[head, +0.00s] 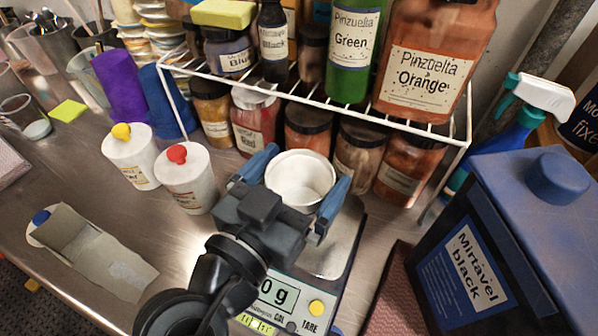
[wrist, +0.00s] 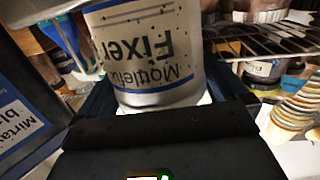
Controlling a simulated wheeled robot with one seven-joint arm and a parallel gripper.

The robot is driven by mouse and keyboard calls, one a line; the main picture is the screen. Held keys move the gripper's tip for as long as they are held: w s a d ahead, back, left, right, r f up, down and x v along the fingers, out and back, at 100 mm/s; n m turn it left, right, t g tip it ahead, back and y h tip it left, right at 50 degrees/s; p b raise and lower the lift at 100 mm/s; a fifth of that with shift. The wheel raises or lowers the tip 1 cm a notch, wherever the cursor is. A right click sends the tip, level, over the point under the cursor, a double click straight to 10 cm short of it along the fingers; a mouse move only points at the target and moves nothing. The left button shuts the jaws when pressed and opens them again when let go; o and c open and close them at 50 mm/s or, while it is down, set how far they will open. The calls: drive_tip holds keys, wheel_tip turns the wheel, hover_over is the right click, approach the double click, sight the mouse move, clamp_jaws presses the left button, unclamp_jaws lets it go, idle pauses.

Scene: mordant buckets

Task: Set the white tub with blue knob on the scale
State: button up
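A white round piece with a blue knob (head: 40,217) lies at the left of the bench, partly covered by a grey trough-like piece (head: 105,262). I cannot tell if it is a whole tub or only a lid. My gripper (head: 295,190) has its blue fingers against both sides of a white tub (head: 298,172), which shows a round rim and a hollow from above. No knob shows on this tub. In the wrist view its "Fixer" label (wrist: 145,48) reads upside down. The tub is at the back of the scale (head: 335,255); contact with the pan is hidden.
White tubs with a yellow knob (head: 130,160) and a red knob (head: 187,180) stand left of my gripper. A wire rack (head: 330,103) with jars stands behind. A dark Mirtavel black jug (head: 500,250) stands at the right.

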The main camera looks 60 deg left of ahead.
drive_tip(key=shift+r, duration=0.15)
drive_tip(key=b+v, duration=0.2)
drive_tip(key=v, duration=1)
drive_tip(key=shift+b, duration=0.3)
